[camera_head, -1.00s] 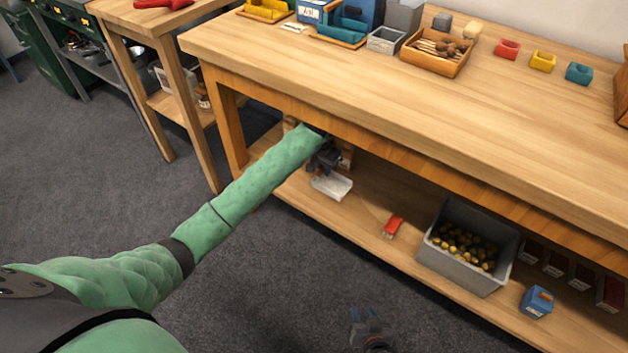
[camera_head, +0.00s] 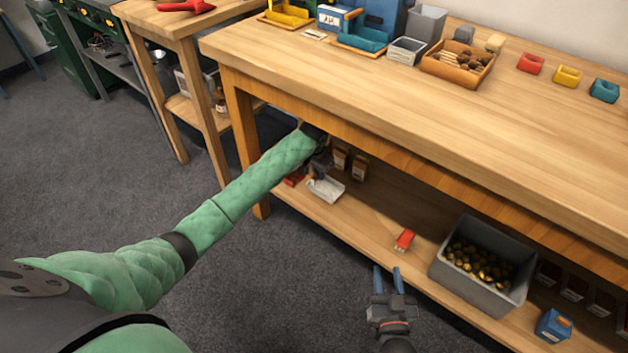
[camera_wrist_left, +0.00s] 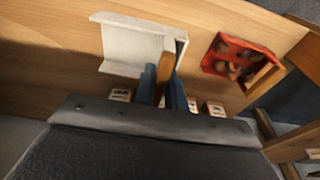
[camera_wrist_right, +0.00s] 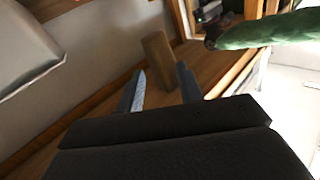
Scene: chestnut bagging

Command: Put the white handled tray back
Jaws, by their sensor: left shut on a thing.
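The white handled tray (camera_head: 325,189) is at the left end of the lower shelf, under the bench top. In the left wrist view its white body (camera_wrist_left: 130,45) lies beyond my fingers, and its brown handle (camera_wrist_left: 167,70) is between them. My left gripper (camera_head: 319,172) is shut on that handle. I cannot tell whether the tray touches the shelf (camera_head: 360,212). My right gripper (camera_head: 386,268) is open and empty in front of the shelf. A brown block (camera_wrist_right: 158,58) shows beyond its parted fingers in the right wrist view.
A red tray with brown contents (camera_wrist_left: 240,60) is beside the white tray. Small labelled packs (camera_head: 350,164) stand behind. A red pack (camera_head: 404,240), a grey bin of chestnuts (camera_head: 478,300) and a blue box (camera_head: 553,325) stand further right. Bare shelf separates the white tray from the red pack.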

